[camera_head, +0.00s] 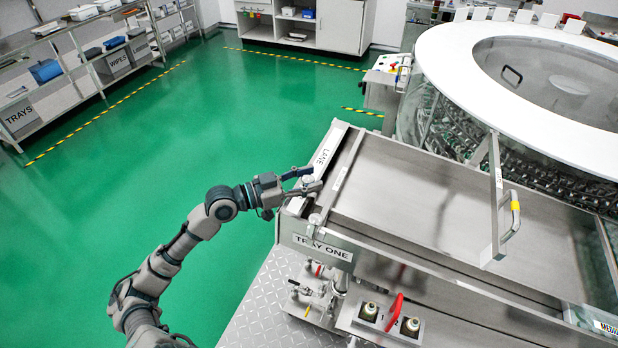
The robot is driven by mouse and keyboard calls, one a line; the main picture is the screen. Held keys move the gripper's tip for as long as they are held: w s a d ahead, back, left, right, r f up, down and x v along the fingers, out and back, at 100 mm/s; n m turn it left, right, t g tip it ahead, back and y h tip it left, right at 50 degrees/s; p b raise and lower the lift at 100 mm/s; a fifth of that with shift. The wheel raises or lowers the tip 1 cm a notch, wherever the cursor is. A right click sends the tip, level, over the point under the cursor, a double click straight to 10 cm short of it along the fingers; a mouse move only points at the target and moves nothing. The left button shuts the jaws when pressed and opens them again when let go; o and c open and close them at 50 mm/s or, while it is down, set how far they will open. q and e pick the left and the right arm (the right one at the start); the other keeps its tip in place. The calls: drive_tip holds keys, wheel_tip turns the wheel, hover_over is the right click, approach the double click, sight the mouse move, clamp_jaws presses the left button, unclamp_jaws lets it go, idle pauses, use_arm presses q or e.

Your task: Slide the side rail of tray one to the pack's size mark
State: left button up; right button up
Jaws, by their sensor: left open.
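Tray one (430,190) is a wide, shallow steel tray at centre right, with a "TRAY ONE" plate (323,247) on its front. Its side rail (351,155) is a narrow metal bar along the tray's left side, beside the "LANE" label strip (325,155). A small pale knob (315,218) sits near the rail's front end. My left gripper (317,178) is open at the left edge of the tray, its fingers pointing right towards the rail. I cannot tell whether a finger touches the rail. I cannot make out a size mark or pack. My right gripper is out of view.
A gate bar with a yellow-marked handle (515,207) crosses the tray's right part. The round washer (440,70) stands behind it. A red lever (395,312) and valves are below the front. Shelves (75,60) stand far left. Green floor (200,120) between is clear.

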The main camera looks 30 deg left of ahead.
use_arm(q)
drive_tip(key=shift+o, duration=0.4)
drive_tip(key=shift+a, duration=0.3)
drive_tip(key=shift+s+a+r, duration=0.1)
drive_tip(key=shift+s, duration=0.1)
drive_tip(key=shift+s+a, duration=0.25)
drive_tip(key=v, duration=1.1)
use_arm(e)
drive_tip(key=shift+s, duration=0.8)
